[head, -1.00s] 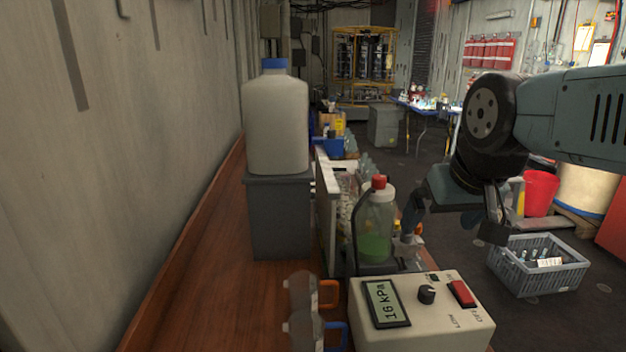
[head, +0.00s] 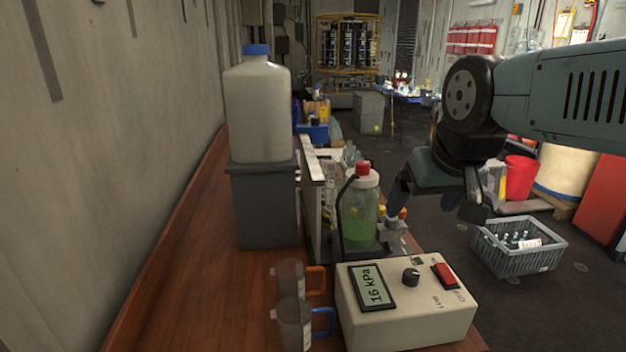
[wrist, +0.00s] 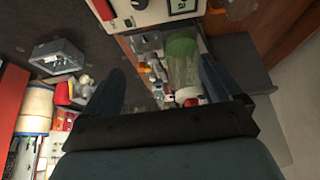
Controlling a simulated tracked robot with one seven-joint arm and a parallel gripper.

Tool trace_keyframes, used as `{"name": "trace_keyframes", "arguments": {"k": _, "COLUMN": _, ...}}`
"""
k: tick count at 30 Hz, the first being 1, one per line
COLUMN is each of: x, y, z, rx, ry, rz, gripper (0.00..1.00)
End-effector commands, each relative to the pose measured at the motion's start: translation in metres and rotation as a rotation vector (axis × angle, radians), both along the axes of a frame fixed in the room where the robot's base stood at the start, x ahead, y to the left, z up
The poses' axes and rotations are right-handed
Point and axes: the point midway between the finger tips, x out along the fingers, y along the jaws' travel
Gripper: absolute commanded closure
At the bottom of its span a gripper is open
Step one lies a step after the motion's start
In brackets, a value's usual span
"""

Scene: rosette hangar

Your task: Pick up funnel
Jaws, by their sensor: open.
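I cannot make out a funnel for certain. Small clear and coloured items (head: 397,214) stand at the bench's right edge beside the red-capped bottle of green liquid (head: 358,212), and one of them may be it. My gripper (head: 432,200) is open and empty, with its fingers pointing down, to the right of that bottle. In the wrist view my gripper (wrist: 158,85) has its fingers spread, with small bottles and clear ware (wrist: 155,75) below and between them. The green bottle (wrist: 183,60) shows there near the right finger.
A beige pressure box (head: 405,305) and clear jugs with orange (head: 290,280) and blue (head: 297,322) handles stand on the wooden bench (head: 190,270). A large white jug (head: 258,112) stands on a grey block. A grey crate (head: 515,250) lies on the floor to the right.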

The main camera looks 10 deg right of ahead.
Motion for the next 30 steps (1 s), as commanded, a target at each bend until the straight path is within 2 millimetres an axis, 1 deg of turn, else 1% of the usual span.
{"name": "trace_keyframes", "arguments": {"k": 5, "x": 0.016, "y": 0.001, "z": 0.011, "rx": 0.025, "ry": 0.023, "rz": -0.025, "gripper": 0.09}}
{"name": "trace_keyframes", "arguments": {"k": 8, "x": 0.035, "y": 0.001, "z": 0.02, "rx": 0.053, "ry": 0.049, "rz": -0.058, "gripper": 0.09}}
{"name": "trace_keyframes", "arguments": {"k": 13, "x": 0.069, "y": 0.002, "z": 0.036, "rx": 0.099, "ry": 0.096, "rz": -0.118, "gripper": 0.09}}
{"name": "trace_keyframes", "arguments": {"k": 18, "x": 0.106, "y": 0.004, "z": 0.048, "rx": 0.137, "ry": 0.144, "rz": -0.184, "gripper": 0.09}}
{"name": "trace_keyframes", "arguments": {"k": 24, "x": 0.151, "y": 0.006, "z": 0.056, "rx": 0.173, "ry": 0.202, "rz": -0.265, "gripper": 0.09}}
{"name": "trace_keyframes", "arguments": {"k": 30, "x": 0.197, "y": 0.011, "z": 0.058, "rx": 0.2, "ry": 0.256, "rz": -0.348, "gripper": 0.09}}
